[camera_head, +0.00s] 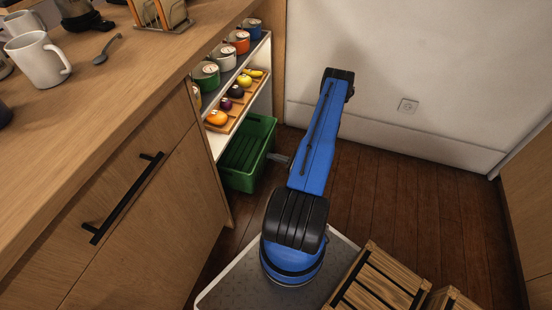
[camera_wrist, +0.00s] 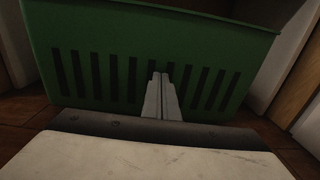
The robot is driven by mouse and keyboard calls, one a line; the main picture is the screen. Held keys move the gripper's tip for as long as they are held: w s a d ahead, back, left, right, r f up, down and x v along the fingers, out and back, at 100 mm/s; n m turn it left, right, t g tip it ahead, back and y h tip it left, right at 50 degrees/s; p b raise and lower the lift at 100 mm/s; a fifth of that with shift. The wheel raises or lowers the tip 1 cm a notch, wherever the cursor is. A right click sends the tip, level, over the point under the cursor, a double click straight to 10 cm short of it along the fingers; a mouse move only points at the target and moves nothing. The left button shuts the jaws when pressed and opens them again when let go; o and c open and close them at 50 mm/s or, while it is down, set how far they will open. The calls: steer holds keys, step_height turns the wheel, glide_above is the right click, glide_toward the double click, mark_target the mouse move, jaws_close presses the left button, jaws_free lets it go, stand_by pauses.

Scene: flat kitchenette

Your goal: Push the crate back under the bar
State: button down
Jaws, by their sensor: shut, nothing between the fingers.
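The green crate (camera_head: 246,157) sits on the floor under the lowest shelf of the open bar unit, with part of it sticking out in front of the shelves. Its slotted green side fills much of the wrist view (camera_wrist: 120,45). My gripper (camera_wrist: 161,78) is shut and empty, its fingertips in front of the middle of that slotted side, at or very near it; I cannot tell if they touch. In the head view my gripper (camera_head: 272,157) shows small at the crate's right side, partly hidden behind my blue arm.
Above the crate, a wooden tray (camera_head: 232,122) holds fruit and vegetables, and several colored pots (camera_head: 206,75) stand on the shelf. Mugs stand on the wooden counter (camera_head: 110,95). Wooden crates (camera_head: 380,280) are at the lower right. The floor (camera_head: 415,205) right of my arm is clear.

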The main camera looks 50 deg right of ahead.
mark_target(265, 154)
steer(key=shift+w, duration=0.1)
steer(key=shift+x, duration=2.2)
steer(key=shift+s+d, duration=0.1)
steer(key=shift+s, duration=0.1)
steer(key=v, duration=1.3)
steer(key=shift+s, duration=0.25)
